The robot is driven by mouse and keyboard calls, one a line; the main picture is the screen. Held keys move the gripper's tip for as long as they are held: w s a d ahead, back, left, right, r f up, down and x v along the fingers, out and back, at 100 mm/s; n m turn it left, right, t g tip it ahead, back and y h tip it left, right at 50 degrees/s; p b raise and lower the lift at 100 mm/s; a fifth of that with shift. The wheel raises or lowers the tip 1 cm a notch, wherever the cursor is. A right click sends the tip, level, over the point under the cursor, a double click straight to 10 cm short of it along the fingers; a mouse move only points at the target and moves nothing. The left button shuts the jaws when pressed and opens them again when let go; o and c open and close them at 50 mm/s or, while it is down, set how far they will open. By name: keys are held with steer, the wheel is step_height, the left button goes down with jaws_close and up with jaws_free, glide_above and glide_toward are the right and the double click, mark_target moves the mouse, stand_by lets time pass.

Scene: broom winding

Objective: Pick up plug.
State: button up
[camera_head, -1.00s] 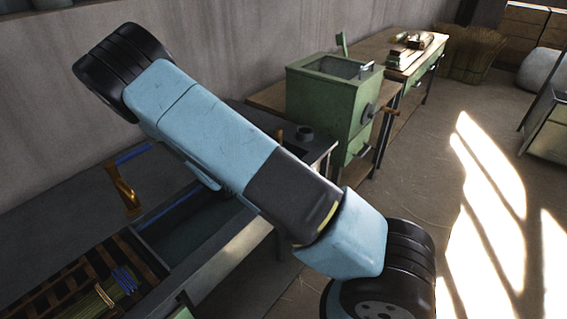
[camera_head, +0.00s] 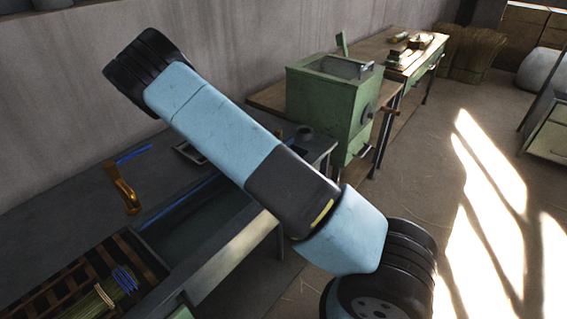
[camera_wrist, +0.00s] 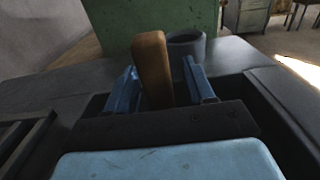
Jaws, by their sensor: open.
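A brown, tapered wooden piece, which looks like the plug (camera_wrist: 152,62), stands upright in the wrist view. It shows between the two blue fingers of my gripper (camera_wrist: 161,88), with space on either side. My gripper is open; I cannot tell whether the piece's lower end is fully between the fingers, as the gripper body hides it. In the head view only a small brown part of the plug (camera_head: 279,134) shows past my arm.
A dark grey round cup (camera_wrist: 187,46) stands just behind and right of the plug. A green box-shaped machine (camera_head: 330,100) is beyond it. The grey bench (camera_head: 70,215) has a brass-coloured fitting (camera_head: 124,190) and a slatted tray with bundled straw (camera_head: 105,294).

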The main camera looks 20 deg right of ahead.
jaws_close()
stand_by(0.3)
stand_by(0.3)
